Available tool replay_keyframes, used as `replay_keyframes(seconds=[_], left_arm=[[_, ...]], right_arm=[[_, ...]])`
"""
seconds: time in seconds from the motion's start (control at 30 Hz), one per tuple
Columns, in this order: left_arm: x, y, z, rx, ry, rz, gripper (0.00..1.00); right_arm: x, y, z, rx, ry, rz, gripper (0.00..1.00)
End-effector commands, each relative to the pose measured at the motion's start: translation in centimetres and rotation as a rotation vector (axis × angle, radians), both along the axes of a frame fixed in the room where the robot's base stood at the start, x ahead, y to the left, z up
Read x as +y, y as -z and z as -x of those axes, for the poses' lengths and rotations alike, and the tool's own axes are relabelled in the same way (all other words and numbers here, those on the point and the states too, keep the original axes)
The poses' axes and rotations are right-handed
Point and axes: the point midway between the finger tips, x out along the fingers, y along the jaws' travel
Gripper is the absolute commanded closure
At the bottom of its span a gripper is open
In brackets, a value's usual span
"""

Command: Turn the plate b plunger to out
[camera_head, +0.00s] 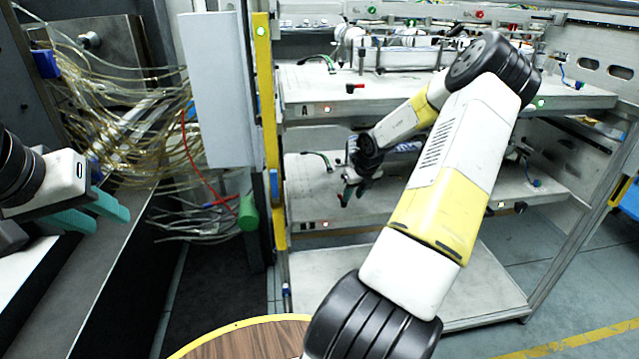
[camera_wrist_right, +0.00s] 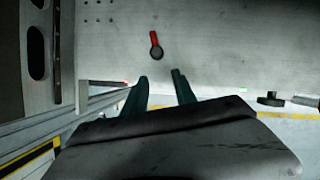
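The lower shelf plate (camera_head: 400,203), which I take as plate b, lies below the upper plate marked A (camera_head: 450,95). In the right wrist view a small red handle with a round black end (camera_wrist_right: 155,44) lies on a grey plate (camera_wrist_right: 215,45), beyond the fingertips. I take it as the plunger; in the head view my arm seems to hide it. My right gripper (camera_head: 348,192) is over the lower plate's left part. Its fingers (camera_wrist_right: 160,75) are apart, with nothing between them, and not touching the handle. My left gripper (camera_head: 112,212) is open and empty at far left.
A similar red-and-black handle (camera_head: 355,88) sits on the upper plate. A yellow post (camera_head: 265,130) and white panel (camera_head: 215,90) stand left of the shelves. Loose tubes (camera_head: 130,130) hang further left. A black knob (camera_wrist_right: 270,99) shows in the right wrist view.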

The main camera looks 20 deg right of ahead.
Motion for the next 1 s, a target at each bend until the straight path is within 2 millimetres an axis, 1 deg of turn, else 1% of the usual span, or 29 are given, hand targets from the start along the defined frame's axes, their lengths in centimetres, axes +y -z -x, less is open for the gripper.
replay_keyframes(seconds=[0.03, 0.1, 0.27, 0.3, 0.4, 0.53, 0.7, 0.93, 0.97, 1.0], left_arm=[[0.0, 0.0, 0.0, 0.000, 0.000, 0.000, 0.64], [0.0, 0.0, 0.0, 0.000, 0.000, 0.000, 0.64], [0.0, 0.0, 0.0, 0.000, 0.000, 0.000, 0.64], [0.0, 0.0, 0.0, 0.000, 0.000, 0.000, 0.64], [0.0, 0.0, 0.0, 0.000, 0.000, 0.000, 0.64], [0.0, 0.0, 0.0, 0.000, 0.000, 0.000, 0.64], [0.0, 0.0, 0.0, 0.000, 0.000, 0.000, 0.64], [0.0, 0.0, 0.0, 0.000, 0.000, 0.000, 0.64], [0.0, 0.0, 0.0, 0.000, 0.000, 0.000, 0.64], [0.0, 0.0, 0.0, 0.000, 0.000, 0.000, 0.64]], right_arm=[[0.2, 0.1, -1.3, -0.003, -0.002, -0.002, 0.67], [0.2, 0.0, -2.8, -0.003, 0.000, -0.001, 0.67], [0.3, 0.0, -6.2, -0.002, -0.001, -0.001, 0.67], [0.3, 1.0, -6.3, 0.002, -0.001, -0.002, 0.67], [0.3, 2.6, -6.9, 0.002, -0.001, 0.000, 0.67], [0.3, 3.9, -7.5, 0.000, -0.001, 0.000, 0.67], [0.2, 4.6, -7.7, 0.000, 0.000, 0.002, 0.67], [0.2, 4.6, -7.7, -0.001, 0.000, 0.002, 0.67], [0.2, 4.6, -7.7, -0.001, 0.000, 0.002, 0.71], [0.2, 4.6, -7.7, -0.001, 0.000, 0.002, 0.79]])
